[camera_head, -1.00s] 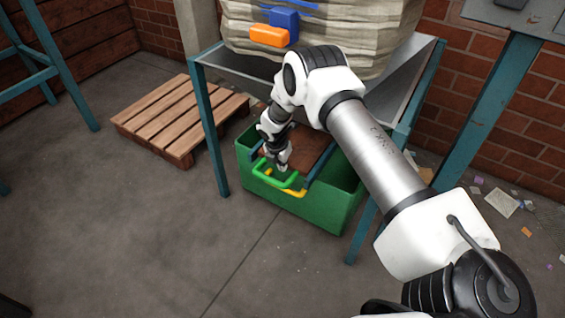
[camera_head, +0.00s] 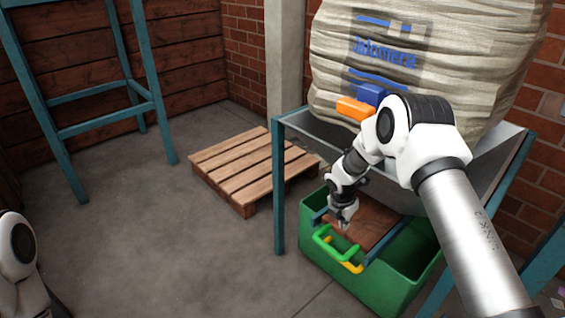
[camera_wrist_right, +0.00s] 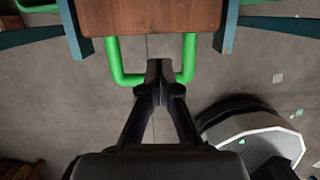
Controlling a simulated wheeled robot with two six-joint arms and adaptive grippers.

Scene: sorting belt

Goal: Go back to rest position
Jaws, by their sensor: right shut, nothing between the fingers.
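My right gripper (camera_head: 345,224) shows in the head view just behind the green handle (camera_head: 334,247), above the brown board (camera_head: 372,224). In the right wrist view its two fingers (camera_wrist_right: 160,68) are shut together with nothing between them. There the U-shaped green handle (camera_wrist_right: 118,66) lies around the fingertips in the picture, below the brown board (camera_wrist_right: 155,17). Whether the fingers touch the handle I cannot tell. Part of my left arm (camera_head: 20,260) shows at the left edge of the head view; its gripper is not in view.
A green bin (camera_head: 385,283) with a yellow handle (camera_head: 352,267) stands under the teal-legged metal hopper (camera_head: 278,190). A big sack (camera_head: 420,45) with an orange block (camera_head: 355,107) rises above. A wooden pallet (camera_head: 250,168) lies to the left. The grey floor between is clear.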

